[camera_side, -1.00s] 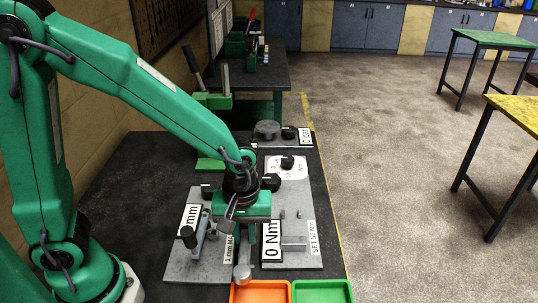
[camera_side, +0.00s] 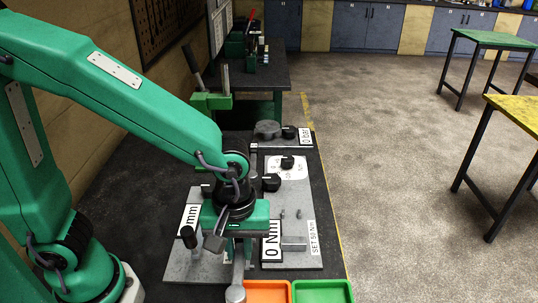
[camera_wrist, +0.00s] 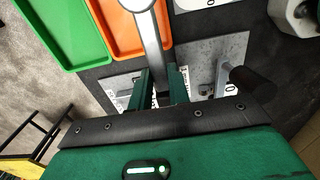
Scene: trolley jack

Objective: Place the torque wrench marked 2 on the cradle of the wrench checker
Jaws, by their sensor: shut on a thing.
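My gripper (camera_side: 238,252) is shut on a silver bar-shaped wrench (camera_side: 237,284) with a round end. In the wrist view, the wrench (camera_wrist: 151,32) runs up from between my fingers (camera_wrist: 162,85). No number shows on it, so I cannot tell if it is the one marked 2. The wrench checker (camera_side: 303,261) is the grey plate with a "0 Nm" display and a "SET 50 Nm" label, just right of my gripper in the side view. Small posts and a bracket (camera_side: 294,244) stand on it; I cannot tell which form the cradle. The wrench is apart from them.
An orange tray (camera_side: 266,292) and a green tray (camera_side: 322,292) lie at the near edge. Left of my gripper is a plate with a "mm" display (camera_side: 189,220) and a black-knobbed lever (camera_side: 189,238). A "0 bar" device (camera_side: 267,130) stands behind the checker.

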